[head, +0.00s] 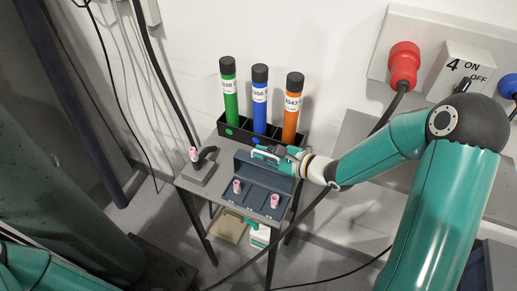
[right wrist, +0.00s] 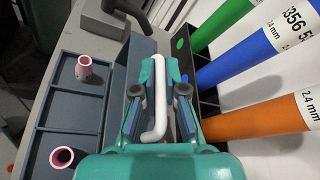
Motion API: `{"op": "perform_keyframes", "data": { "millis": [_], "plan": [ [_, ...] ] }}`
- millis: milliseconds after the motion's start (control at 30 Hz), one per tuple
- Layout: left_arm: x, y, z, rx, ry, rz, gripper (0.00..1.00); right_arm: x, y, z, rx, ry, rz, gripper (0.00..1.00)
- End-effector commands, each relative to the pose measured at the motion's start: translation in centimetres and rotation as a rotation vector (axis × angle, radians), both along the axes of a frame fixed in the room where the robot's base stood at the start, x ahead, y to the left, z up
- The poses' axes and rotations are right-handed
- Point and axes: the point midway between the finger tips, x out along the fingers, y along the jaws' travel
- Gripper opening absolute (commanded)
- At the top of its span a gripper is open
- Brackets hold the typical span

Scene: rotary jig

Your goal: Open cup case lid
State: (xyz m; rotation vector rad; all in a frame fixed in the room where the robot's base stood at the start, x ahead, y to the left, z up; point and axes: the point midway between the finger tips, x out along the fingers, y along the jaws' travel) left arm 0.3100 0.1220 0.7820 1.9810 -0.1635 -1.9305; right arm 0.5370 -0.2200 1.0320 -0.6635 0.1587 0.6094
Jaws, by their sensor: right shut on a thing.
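The cup case (head: 254,203) is a blue-grey box with compartments on the small table. Two pink cups stand in it, a left one (head: 237,187) and a right one (head: 274,201); they also show in the right wrist view, one upper (right wrist: 84,68) and one lower (right wrist: 62,157). The case lid (head: 250,167) is raised, roughly upright at the back, and the compartments are uncovered. My right gripper (head: 268,154) is at the lid's top edge. In the right wrist view its fingers (right wrist: 158,92) are shut around the white lid handle (right wrist: 160,100). My left gripper is out of view.
A black rack (head: 234,133) with green (head: 229,95), blue (head: 260,98) and orange (head: 292,112) tubes stands close behind the lid. A torch with a pink cup (head: 194,155) stands left of the case. A cable crosses in front of the table.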

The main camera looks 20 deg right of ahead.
Motion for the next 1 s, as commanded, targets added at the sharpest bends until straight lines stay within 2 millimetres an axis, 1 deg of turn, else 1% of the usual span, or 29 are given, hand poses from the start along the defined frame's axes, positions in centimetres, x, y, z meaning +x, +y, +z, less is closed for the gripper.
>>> {"op": "perform_keyframes", "data": {
  "millis": [33, 267, 300, 433, 467, 833, 1000],
  "plan": [
    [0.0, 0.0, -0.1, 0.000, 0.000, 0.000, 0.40, -0.2, 0.3, -0.4, 0.001, 0.009, 0.008, 0.00],
    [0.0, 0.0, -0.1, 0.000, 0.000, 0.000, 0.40, -0.3, 0.2, -0.4, 0.002, 0.010, 0.006, 0.00],
    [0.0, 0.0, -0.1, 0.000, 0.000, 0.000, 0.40, -0.3, 0.2, -0.4, 0.002, 0.010, 0.006, 0.12],
    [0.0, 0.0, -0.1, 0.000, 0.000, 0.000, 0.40, -0.3, 0.1, -0.4, 0.000, 0.009, 0.004, 0.34],
    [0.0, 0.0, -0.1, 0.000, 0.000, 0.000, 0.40, -0.3, 0.1, -0.4, 0.000, 0.009, 0.004, 0.35],
    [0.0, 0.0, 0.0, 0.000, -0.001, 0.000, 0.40, -0.4, -0.2, -0.2, -0.001, 0.006, -0.001, 0.35],
    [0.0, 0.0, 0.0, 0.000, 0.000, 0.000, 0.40, -1.4, -1.0, 0.3, -0.002, 0.004, -0.005, 0.35]
  ]
}}
